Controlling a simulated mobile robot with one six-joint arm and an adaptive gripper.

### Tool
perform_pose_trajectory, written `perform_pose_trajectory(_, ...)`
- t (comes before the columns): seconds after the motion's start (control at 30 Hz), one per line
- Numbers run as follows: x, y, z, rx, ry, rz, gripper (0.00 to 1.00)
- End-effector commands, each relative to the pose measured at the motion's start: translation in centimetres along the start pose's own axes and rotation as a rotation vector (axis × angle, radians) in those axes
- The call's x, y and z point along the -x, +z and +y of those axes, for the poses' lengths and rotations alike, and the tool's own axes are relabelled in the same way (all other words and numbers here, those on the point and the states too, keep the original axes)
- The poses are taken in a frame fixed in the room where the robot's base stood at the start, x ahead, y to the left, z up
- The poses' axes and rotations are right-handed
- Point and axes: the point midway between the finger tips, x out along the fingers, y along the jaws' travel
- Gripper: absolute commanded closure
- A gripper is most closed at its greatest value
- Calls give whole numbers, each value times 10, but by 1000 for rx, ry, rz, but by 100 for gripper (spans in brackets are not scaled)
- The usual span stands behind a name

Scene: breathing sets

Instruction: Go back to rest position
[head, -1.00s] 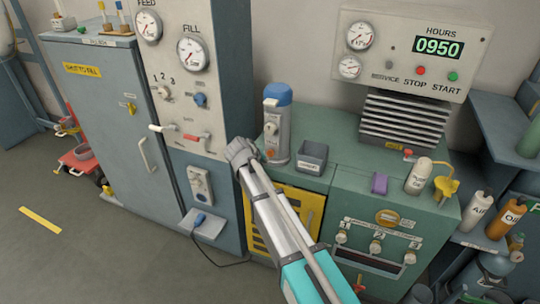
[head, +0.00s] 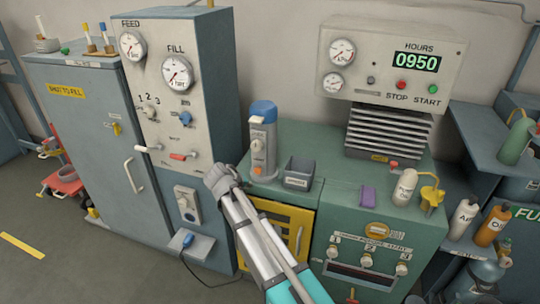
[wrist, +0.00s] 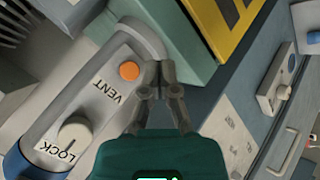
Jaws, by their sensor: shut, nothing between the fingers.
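My gripper (head: 219,175) is in front of the green cabinet, near the lower left of the grey cylinder unit with a blue cap (head: 262,140). In the wrist view my gripper (wrist: 160,66) has its fingertips together, with nothing between them. There the tips appear just right of an orange button (wrist: 129,71) marked VENT; I cannot tell whether they touch the unit. A knob marked LOCK (wrist: 75,138) shows at lower left in that view.
The panel with FEED and FILL gauges (head: 172,100) stands to the left. A small grey bin (head: 298,172), a purple block (head: 368,196) and a white bottle (head: 405,187) stand on the green cabinet top (head: 335,180). Open floor (head: 50,210) lies at lower left.

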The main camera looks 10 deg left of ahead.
Motion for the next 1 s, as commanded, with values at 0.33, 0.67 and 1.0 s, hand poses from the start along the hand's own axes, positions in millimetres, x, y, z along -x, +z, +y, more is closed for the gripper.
perform_pose_trajectory(0.33, -6, 19, 19, -29, -14, -37, 100)
perform_pose_trajectory(0.67, -24, 98, 86, -156, -86, -189, 100)
perform_pose_trajectory(1.0, -29, 194, 148, -318, -189, -355, 100)
